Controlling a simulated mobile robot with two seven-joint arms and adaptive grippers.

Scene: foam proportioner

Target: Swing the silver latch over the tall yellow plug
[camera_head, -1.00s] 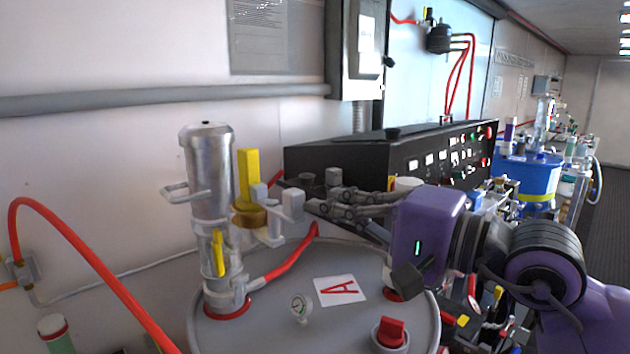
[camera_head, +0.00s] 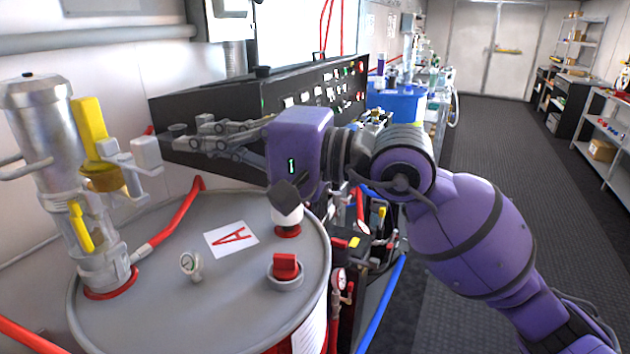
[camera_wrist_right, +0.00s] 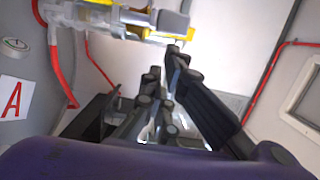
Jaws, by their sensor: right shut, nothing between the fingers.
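The tall yellow plug (camera_head: 90,130) stands upright in a brass-coloured collar (camera_head: 105,178), beside the silver cylinder (camera_head: 42,125) on the drum. A light grey block (camera_head: 147,153) juts out to the right of the plug and looks like part of the silver latch, but I cannot tell for sure. The block is beside the plug. My right gripper (camera_head: 182,138) is shut and empty, just right of the block with a small gap. In the right wrist view the fingers (camera_wrist_right: 165,70) point towards the yellow and silver fitting (camera_wrist_right: 118,18) at the top. My left gripper is out of view.
A red hose (camera_head: 175,228) rises beside the fitting. A black control panel (camera_head: 290,95) stands behind my gripper.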

